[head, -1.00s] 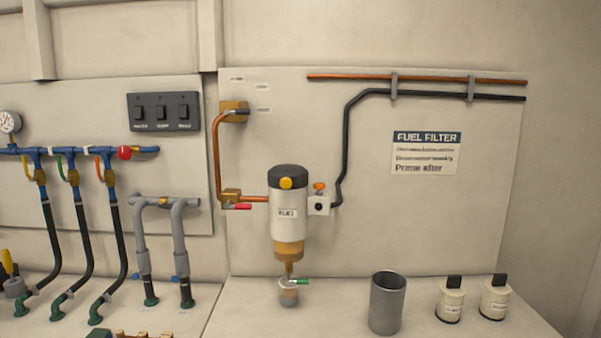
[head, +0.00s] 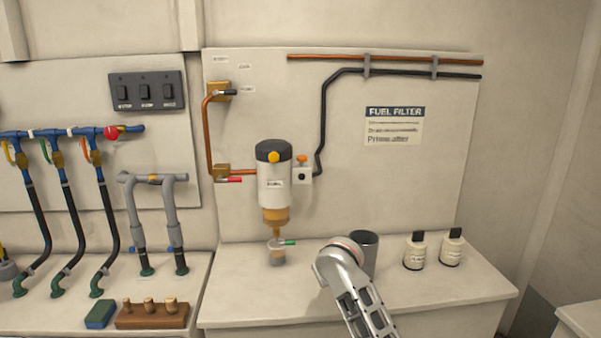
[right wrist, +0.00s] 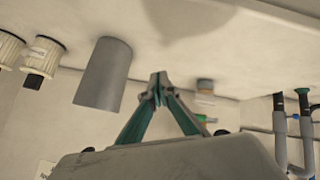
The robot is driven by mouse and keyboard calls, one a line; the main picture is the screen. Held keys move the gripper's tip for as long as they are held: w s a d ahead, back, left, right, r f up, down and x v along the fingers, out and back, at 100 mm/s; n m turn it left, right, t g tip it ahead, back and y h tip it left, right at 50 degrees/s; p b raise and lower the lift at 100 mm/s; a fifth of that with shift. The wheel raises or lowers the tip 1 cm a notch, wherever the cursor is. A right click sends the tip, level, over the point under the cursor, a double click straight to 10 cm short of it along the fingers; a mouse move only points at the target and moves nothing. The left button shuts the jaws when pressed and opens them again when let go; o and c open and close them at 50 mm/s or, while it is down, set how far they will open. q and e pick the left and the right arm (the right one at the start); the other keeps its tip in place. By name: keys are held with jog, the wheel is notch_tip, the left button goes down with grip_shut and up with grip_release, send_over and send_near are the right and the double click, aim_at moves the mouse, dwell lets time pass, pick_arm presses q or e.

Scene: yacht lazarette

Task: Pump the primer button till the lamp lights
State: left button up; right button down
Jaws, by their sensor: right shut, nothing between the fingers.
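The fuel filter (head: 275,190) is a white canister with a black cap and an amber bottom, mounted on the back panel. A round yellow button (head: 274,157) sits on the front of its cap. Beside it is a small white block (head: 302,175) with an orange knob (head: 301,159) on top and a dark round spot on its face; I see no glow there. My right gripper (right wrist: 158,88) is shut and empty in the right wrist view. In the head view my right arm rises at the lower middle, below and right of the filter; its fingers are not distinguishable there. My left gripper is not in view.
A grey metal cup (head: 370,252) stands behind my arm, and shows in the right wrist view (right wrist: 104,75). Two white filter cartridges (head: 414,252) stand right of it. A green-handled drain (head: 288,242) hangs under the filter. Hoses (head: 70,230) crowd the left; a wooden block (head: 152,315) sits at the front.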

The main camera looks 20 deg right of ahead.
jog(key=w+a+r+m, duration=0.1)
jog(key=w+r, duration=0.4)
jog(key=r, duration=0.6)
jog(key=w+a+r+m, duration=0.1)
jog(key=w+r, duration=0.4)
jog(key=r, duration=0.5)
notch_tip(320, 180, up, 21)
jog(key=a+m+t, duration=0.1)
jog(key=shift+w+a+m+y+p, duration=0.3)
jog(key=shift+w+m+p, duration=0.1)
jog(key=shift+w+p, duration=0.05)
jog(key=shift+f, duration=0.15)
